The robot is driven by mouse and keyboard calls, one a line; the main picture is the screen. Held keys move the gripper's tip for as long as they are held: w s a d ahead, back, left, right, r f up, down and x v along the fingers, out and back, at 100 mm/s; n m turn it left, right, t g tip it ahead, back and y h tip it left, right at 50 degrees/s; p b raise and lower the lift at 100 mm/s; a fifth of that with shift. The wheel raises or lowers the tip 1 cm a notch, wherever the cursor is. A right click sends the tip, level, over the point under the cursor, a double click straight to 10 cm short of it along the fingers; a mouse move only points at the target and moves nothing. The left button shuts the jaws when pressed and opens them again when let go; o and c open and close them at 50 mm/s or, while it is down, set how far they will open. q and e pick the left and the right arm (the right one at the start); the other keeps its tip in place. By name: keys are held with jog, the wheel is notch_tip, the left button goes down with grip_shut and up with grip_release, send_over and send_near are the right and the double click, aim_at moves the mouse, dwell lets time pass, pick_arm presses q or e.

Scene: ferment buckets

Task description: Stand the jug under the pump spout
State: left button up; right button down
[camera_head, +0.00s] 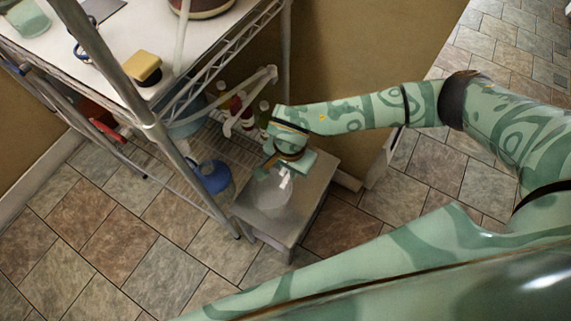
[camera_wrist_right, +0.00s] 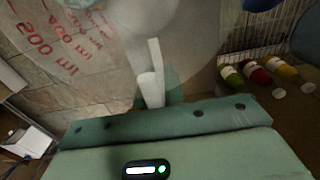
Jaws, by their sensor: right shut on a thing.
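The translucent jug (camera_head: 268,196) is over the top of a small grey stool (camera_head: 310,193); I cannot tell whether it rests there or hangs just above. My right gripper (camera_head: 285,174) is shut at the jug's upper side. In the right wrist view the jug's clear wall with red millilitre marks (camera_wrist_right: 65,48) fills the upper left, and my pale fingers (camera_wrist_right: 152,88) are close together against it. My left gripper is not in view.
A metal shelf rack (camera_head: 150,118) stands at left, its front post close to the stool. The tiled floor in front is clear.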

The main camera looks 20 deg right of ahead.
jog(key=w+f+b, duration=0.1)
jog(key=w+f, duration=0.1)
jog(key=w+d+f+b, duration=0.1)
jog(key=w+f+b, duration=0.1)
jog(key=w+d+f+b, duration=0.1)
jog(key=w+f, duration=0.1)
jog(key=shift+w+d+f, duration=0.1)
jog(key=shift+w+f, duration=0.25)
jog(key=shift+w, duration=0.05)
jog(key=shift+w+d+f+b, duration=0.15)
jog(key=shift+w+f+b, duration=0.1)
jog(key=shift+w+b, duration=0.25)
jog(key=f, duration=0.1)
jog(key=f+b, duration=0.2)
jog(key=shift+w+d+f, duration=0.1)
jog(key=shift+w+f, duration=0.15)
jog(key=shift+f, duration=0.05)
jog(key=shift+w+f, duration=0.1)
jog(key=shift+f, duration=0.1)
jog(key=shift+r, duration=0.25)
jog(key=shift+f, duration=0.25)
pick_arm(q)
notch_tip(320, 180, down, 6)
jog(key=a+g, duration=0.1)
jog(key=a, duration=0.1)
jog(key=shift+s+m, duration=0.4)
pick_arm(e)
jog(key=c, duration=1.5)
grip_release()
